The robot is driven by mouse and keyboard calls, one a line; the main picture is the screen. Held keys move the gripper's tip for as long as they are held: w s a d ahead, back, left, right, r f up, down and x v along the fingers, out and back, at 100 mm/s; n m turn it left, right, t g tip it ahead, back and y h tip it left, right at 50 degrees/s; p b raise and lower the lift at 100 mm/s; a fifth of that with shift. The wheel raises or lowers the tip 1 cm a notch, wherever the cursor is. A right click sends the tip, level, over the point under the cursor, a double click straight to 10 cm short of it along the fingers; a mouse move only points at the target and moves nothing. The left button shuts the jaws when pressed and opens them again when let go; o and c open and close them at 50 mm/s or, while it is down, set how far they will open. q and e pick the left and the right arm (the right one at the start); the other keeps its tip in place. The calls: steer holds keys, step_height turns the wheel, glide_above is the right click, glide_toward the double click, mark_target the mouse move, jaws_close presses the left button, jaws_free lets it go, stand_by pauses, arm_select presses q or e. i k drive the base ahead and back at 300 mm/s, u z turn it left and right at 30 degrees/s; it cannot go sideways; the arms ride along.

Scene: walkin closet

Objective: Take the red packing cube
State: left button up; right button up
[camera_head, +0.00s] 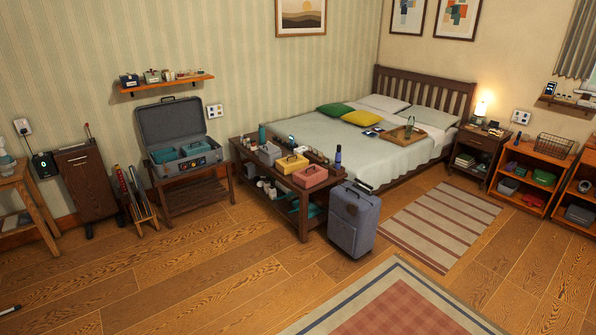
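A red packing cube (310,176), salmon-red with a handle on top, sits on the near end of a low dark wooden bench (305,199). A yellow packing cube (292,164) is just behind it to the left, and a grey packing cube (268,153) is farther along the bench. A dark blue bottle (338,157) stands at the bench's right end, near the red cube. Neither of my grippers is in view.
A grey upright suitcase (353,219) stands on the floor just right of the bench's near end. An open suitcase (182,143) rests on a rack at left. The bed (340,145) is behind the bench. Wooden floor (190,265) in front is mostly clear, with a checked rug (395,305) at front right.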

mark_target(312, 175)
steer(key=u, duration=0.2)
steer(key=i, duration=0.75)
steer(key=u, duration=0.55)
steer(key=i, duration=2.05)
steer(key=z, duration=0.5)
steer(key=i, duration=1.85)
steer(key=z, duration=0.75)
